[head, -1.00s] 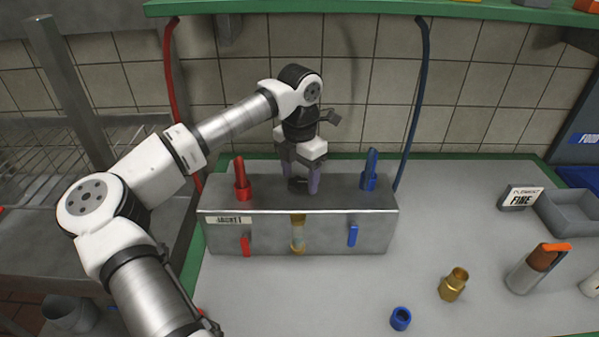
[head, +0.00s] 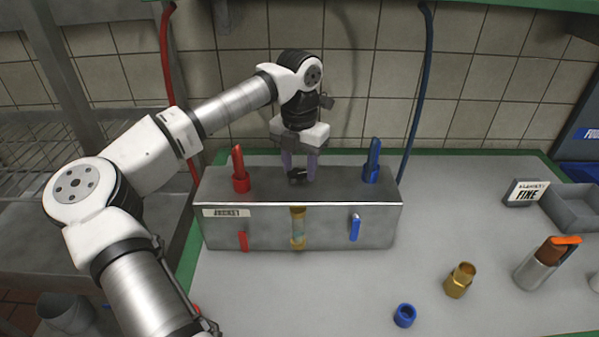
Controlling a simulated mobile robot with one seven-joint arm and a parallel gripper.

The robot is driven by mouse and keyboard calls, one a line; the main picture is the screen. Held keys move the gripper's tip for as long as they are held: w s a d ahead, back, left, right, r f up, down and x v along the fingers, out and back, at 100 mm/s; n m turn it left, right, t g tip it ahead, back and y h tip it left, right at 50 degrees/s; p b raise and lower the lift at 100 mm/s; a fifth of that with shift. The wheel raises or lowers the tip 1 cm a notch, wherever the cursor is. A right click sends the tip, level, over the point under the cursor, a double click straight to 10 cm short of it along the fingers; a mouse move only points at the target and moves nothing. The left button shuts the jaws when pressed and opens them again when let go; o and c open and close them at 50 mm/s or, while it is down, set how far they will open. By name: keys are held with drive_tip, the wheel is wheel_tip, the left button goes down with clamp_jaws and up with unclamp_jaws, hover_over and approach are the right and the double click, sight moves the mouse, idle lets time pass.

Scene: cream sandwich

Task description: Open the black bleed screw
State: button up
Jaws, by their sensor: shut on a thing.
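The black bleed screw (head: 297,176) sits on top of the grey metal manifold box (head: 222,195), between the red and blue fittings. My gripper (head: 299,172) comes down over it from above, with its purplish fingers on either side of the screw. The fingers are shut on the screw, which is partly hidden by them. How far the screw is turned cannot be told from here.
A red fitting (head: 240,170) and a blue fitting (head: 372,162) stand close on either side, with red (head: 168,90) and blue (head: 420,90) hoses behind. A brass fitting (head: 460,281), a blue ring (head: 404,315) and an orange-topped canister (head: 541,265) stand on the right. The front counter is mostly clear.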

sight(296, 172)
drive_tip(key=n+b, duration=0.1)
drive_tip(key=n, duration=0.1)
drive_tip(key=n+b, duration=0.1)
drive_tip(key=b, duration=0.1)
drive_tip(key=shift+a+f+n, duration=0.1)
drive_tip(key=shift+f+n, duration=0.1)
drive_tip(key=shift+n, duration=0.2)
drive_tip(key=n+b, duration=0.2)
drive_tip(key=n, duration=0.1)
drive_tip(key=shift+a+n, duration=0.1)
drive_tip(key=shift+n, duration=0.2)
drive_tip(key=n+b, duration=0.2)
drive_tip(key=n, duration=0.1)
drive_tip(key=shift+r+n, duration=0.1)
drive_tip(key=shift+n, duration=0.2)
drive_tip(key=shift+a+r+n+b, duration=0.15)
drive_tip(key=shift+n+b, duration=0.8)
drive_tip(key=shift+n, duration=0.85)
drive_tip(key=o, duration=1)
drive_tip(key=shift+c, duration=0.2)
wheel_tip(296, 172, up, 14)
